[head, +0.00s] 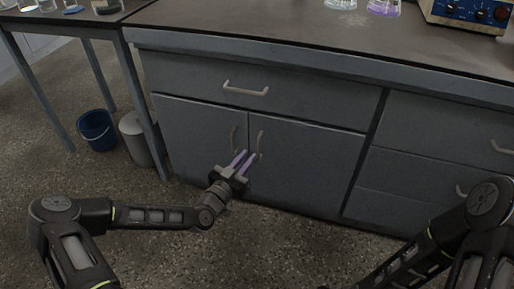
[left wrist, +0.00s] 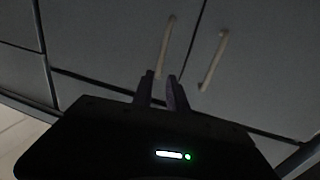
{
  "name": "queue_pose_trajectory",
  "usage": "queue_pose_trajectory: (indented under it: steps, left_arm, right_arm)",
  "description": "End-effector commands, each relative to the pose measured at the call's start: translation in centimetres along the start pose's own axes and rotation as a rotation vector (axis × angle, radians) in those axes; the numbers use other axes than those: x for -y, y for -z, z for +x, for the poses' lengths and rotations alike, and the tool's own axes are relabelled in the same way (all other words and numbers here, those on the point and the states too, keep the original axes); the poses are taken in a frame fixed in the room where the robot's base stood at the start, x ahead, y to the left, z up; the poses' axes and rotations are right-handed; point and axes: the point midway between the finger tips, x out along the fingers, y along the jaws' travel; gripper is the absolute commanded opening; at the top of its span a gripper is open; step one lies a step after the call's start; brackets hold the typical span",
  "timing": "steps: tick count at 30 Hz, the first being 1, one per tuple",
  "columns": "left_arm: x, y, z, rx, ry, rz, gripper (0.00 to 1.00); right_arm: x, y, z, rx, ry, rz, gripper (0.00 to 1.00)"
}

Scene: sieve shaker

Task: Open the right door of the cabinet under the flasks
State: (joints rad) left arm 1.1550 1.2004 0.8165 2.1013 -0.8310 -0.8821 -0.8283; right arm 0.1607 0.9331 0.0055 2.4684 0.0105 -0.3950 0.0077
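The grey cabinet under the flasks has a left door (head: 195,135) and a right door (head: 305,160), both shut. The right door's pale upright handle (head: 260,142) is by the middle seam, beside the left door's handle (head: 233,139). My left gripper (head: 247,155) is open, its purple fingers pointing at the right door's handle. The left wrist view seems upside down; there the right door's handle (left wrist: 166,45) lines up with the gap between the fingers (left wrist: 161,80). Contact cannot be told. The left door's handle (left wrist: 213,62) is to the side. My right gripper is out of frame.
A wide drawer (head: 290,95) is above the doors, and more drawers (head: 430,130) are at right. Flasks (head: 384,7) and a blue device (head: 470,12) stand on the counter. A blue bucket (head: 97,130) and grey bin (head: 134,140) stand left. Floor before the doors is clear.

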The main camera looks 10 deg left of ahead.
Motion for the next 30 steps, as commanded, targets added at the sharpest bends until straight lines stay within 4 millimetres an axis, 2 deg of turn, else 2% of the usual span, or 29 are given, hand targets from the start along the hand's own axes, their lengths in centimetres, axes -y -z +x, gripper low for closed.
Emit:
queue_pose_trajectory:
  steps: [8,21,30]
  left_arm:
    - [-0.1,-0.2,1.1,0.002,-0.002,0.000,0.19]
    - [-0.1,-0.3,7.2,0.002,-0.002,-0.002,0.19]
    - [-0.1,-0.1,7.8,0.004,-0.002,-0.003,0.19]
  right_arm:
    - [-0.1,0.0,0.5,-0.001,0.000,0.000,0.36]
    - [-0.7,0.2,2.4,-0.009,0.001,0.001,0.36]
    - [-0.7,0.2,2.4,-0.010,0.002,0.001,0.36]
